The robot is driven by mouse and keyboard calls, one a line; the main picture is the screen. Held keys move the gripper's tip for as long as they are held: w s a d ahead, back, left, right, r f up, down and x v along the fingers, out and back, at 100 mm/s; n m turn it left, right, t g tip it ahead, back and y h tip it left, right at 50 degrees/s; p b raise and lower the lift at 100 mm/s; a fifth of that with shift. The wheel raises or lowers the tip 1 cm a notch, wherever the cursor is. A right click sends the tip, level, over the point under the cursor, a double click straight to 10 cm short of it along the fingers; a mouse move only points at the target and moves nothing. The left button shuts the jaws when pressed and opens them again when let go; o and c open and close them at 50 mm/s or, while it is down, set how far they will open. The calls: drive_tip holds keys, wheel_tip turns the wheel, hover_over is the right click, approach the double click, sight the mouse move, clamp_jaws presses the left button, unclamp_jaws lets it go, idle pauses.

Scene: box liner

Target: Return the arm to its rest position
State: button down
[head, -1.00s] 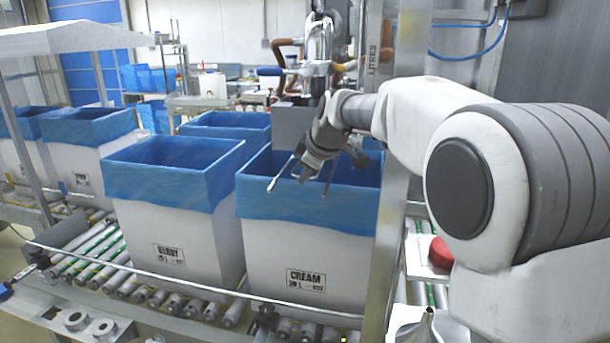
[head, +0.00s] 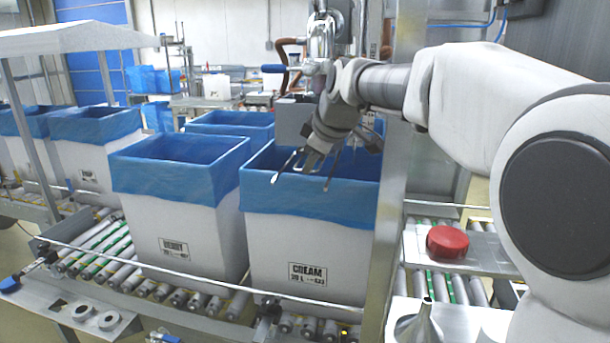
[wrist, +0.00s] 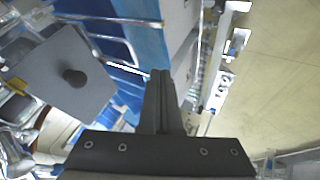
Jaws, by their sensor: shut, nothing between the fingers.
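My gripper (head: 306,176) hangs from my outstretched arm over the front edge of the box marked CREAM (head: 310,240), above its blue liner (head: 300,208). It holds nothing. In the wrist view its fingers (wrist: 162,75) are together in the middle, pointing up the picture, with nothing between them. In the head view thin prongs show at the gripper's end, and I cannot tell what each one is. My arm crosses the right side of the head view in front of a metal post.
A second lined box (head: 180,215) stands to the left on the roller conveyor (head: 95,243). A filling head with pipes (head: 322,40) is behind my gripper. A red round lid (head: 447,242) and a metal funnel (head: 424,322) are at the right. A metal rail (head: 190,280) runs along the front.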

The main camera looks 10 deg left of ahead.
drive_tip(key=s+d+m+h, duration=0.2)
drive_tip(key=s+d+m, duration=0.6)
drive_tip(key=s+d, duration=0.8)
drive_tip(key=s+d+f+m+h, duration=0.1)
drive_tip(key=s+d+f+m, duration=0.2)
drive_tip(key=s+f, duration=0.2)
drive_tip(key=s+d+f+m+g+h, duration=0.1)
drive_tip(key=s+d+f+m, duration=0.3)
drive_tip(key=s, duration=0.7)
drive_tip(key=shift+s+f, duration=0.15)
drive_tip(key=shift+f, duration=0.65)
drive_tip(key=shift+d, duration=0.1)
